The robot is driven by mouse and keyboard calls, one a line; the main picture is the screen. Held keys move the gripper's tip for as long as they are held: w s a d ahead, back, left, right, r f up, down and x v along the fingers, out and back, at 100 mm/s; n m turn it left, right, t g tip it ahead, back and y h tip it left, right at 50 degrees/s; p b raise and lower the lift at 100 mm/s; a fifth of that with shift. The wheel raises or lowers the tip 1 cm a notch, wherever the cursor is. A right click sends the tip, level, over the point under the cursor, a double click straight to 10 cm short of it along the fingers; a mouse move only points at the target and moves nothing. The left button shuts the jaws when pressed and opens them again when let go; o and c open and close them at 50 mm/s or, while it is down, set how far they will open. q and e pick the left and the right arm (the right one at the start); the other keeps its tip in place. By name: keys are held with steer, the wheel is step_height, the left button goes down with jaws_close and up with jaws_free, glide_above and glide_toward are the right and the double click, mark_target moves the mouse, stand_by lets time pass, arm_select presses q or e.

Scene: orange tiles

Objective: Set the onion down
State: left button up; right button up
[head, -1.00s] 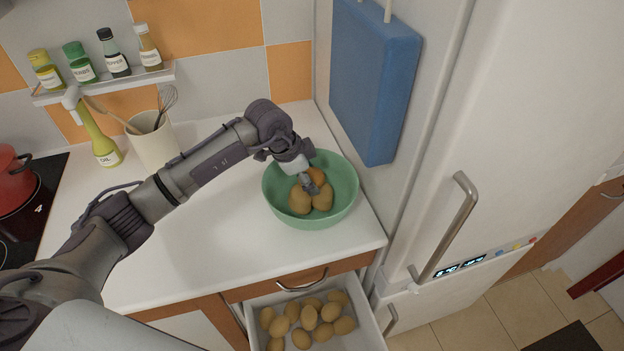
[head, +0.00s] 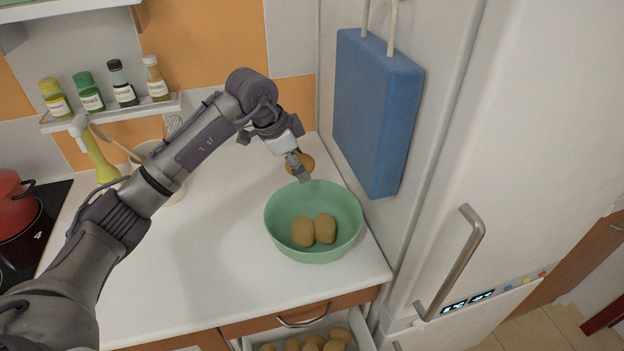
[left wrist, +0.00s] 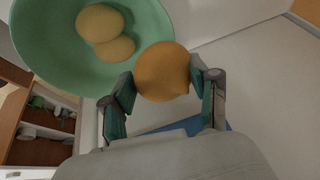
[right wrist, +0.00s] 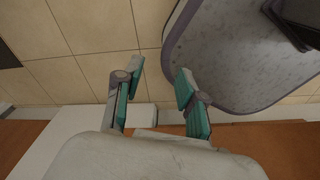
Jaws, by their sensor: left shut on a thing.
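The onion (head: 303,163) is a round orange-brown ball. My left gripper (head: 300,170) is shut on it and holds it in the air, above and behind the far rim of the green bowl (head: 345,238). In the left wrist view the onion (left wrist: 163,71) sits between the two fingers of my left gripper (left wrist: 165,85), beside the bowl's edge (left wrist: 60,72). Two potatoes (head: 325,228) lie in the bowl. My right gripper (right wrist: 158,85) shows only in the right wrist view; its fingers are apart with nothing between them.
The white counter (head: 220,270) is clear left of the bowl. A utensil holder (head: 172,190) stands behind my left arm. An open drawer (head: 365,328) with several potatoes is below.

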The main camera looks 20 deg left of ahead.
arm_select(q)
steer(key=w+a+r+n+t+y+p, duration=0.1)
steer(key=w+a+r+n+p, duration=0.15)
steer(key=a, duration=1.05)
steer(key=w+a+r+n+y+p, duration=0.1)
steer(key=a+r+n+p, duration=0.2)
steer(key=a, duration=1)
step_height(320, 180, down, 11)
steer(key=b, duration=0.8)
steer(key=shift+w+f, duration=0.15)
steer(key=shift+w, duration=0.05)
steer(key=shift+d, duration=0.1)
steer(key=shift+f+b, duration=1.2)
steer(key=shift+f, duration=1.6)
steer(key=o, duration=1.3)
